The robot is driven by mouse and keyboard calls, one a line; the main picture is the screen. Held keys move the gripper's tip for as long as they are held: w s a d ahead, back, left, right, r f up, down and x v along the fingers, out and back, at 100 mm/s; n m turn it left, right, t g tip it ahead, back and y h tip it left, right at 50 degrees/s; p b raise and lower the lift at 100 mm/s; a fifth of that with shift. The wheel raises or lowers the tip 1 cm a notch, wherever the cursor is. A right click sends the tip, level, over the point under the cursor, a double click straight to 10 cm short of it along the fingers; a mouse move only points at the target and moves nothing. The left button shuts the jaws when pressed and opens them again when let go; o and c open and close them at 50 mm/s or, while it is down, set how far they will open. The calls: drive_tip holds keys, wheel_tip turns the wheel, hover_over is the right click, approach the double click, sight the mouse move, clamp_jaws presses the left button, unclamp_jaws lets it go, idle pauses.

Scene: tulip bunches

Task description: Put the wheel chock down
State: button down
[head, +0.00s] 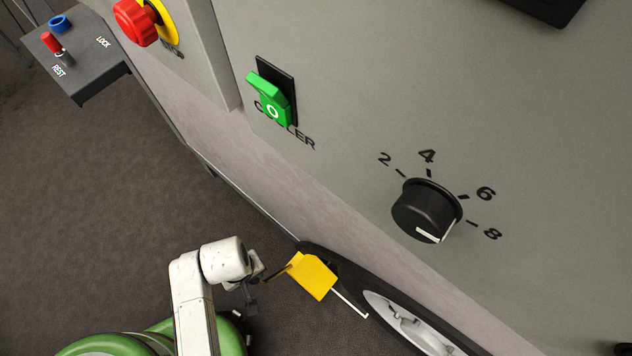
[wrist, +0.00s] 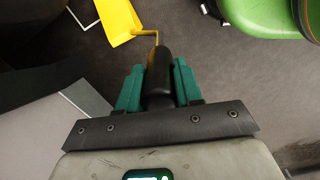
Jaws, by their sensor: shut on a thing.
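The yellow wheel chock (head: 312,277) is at lower centre in the head view, close beside the black tyre of a wheel (head: 407,322). I cannot tell whether it touches the tyre or the floor. It also shows at the top of the wrist view (wrist: 117,20), with a thin bent yellow rod running to a black handle (wrist: 158,80). My gripper (wrist: 158,88) has its green fingers shut on that handle, one on each side. In the head view, my gripper (head: 260,281) is small and dark, just left of the chock.
A grey panel (head: 360,70) rises above the wheel, with a green COOLER switch (head: 271,100) and a black dial (head: 425,210). A red knob (head: 135,22) and a small lever box (head: 75,62) are at upper left. Bare dark floor (head: 110,200) lies left.

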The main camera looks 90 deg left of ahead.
drive_tip(key=d+r+p, duration=0.2)
drive_tip(key=d+p, duration=0.2)
drive_tip(key=d, duration=0.5)
drive_tip(key=w+a+f+b, duration=0.2)
drive_tip(key=w+a+f, duration=0.1)
drive_tip(key=w+a, duration=0.7)
drive_tip(key=shift+w, duration=2.3)
drive_tip(key=shift+f, duration=0.2)
drive_tip(key=c, duration=0.8)
unclamp_jaws()
drive_tip(key=shift+d+f, duration=0.1)
drive_tip(key=shift+o, duration=0.2)
wheel_tip(320, 180, up, 12)
drive_tip(key=p, duration=0.2)
drive_tip(key=shift+p, duration=0.3)
drive_tip(key=shift+s, duration=0.15)
